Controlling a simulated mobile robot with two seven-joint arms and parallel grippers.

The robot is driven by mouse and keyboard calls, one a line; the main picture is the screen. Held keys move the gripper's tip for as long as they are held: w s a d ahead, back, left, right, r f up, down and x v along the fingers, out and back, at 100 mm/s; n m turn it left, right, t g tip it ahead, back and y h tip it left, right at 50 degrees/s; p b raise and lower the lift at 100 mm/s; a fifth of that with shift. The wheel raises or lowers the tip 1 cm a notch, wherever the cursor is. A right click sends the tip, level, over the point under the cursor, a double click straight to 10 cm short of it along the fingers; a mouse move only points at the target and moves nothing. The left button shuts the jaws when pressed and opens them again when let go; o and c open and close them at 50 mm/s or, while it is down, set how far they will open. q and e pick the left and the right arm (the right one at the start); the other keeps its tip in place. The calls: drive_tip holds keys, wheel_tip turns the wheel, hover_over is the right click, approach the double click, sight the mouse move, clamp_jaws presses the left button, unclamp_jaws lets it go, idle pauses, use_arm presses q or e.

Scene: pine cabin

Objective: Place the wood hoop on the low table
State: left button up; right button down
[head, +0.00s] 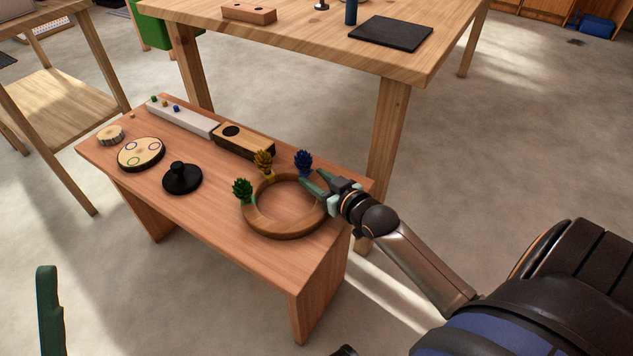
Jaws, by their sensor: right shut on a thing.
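The wood hoop (283,230) is a thick, light-brown ring over the right end of the low table (225,223). It looks almost flat, and I cannot tell whether it touches the tabletop. My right gripper (316,185) is shut on the hoop's right rim, its green fingers reaching in from the right. A dark green piece at the lower left edge looks like a finger of my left gripper (48,310). It is away from the table, and its opening is not visible.
Green (242,188), yellow (263,160) and blue (304,160) spiky plants stand close around the hoop. A black knobbed disc (182,178), a round wood board (141,153) and a wood box (244,140) are left of it. A taller table (290,38) stands behind.

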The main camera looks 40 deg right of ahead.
drive_tip(key=shift+c, duration=1.8)
unclamp_jaws()
drive_tip(key=shift+f, duration=0.1)
drive_tip(key=shift+s, duration=0.1)
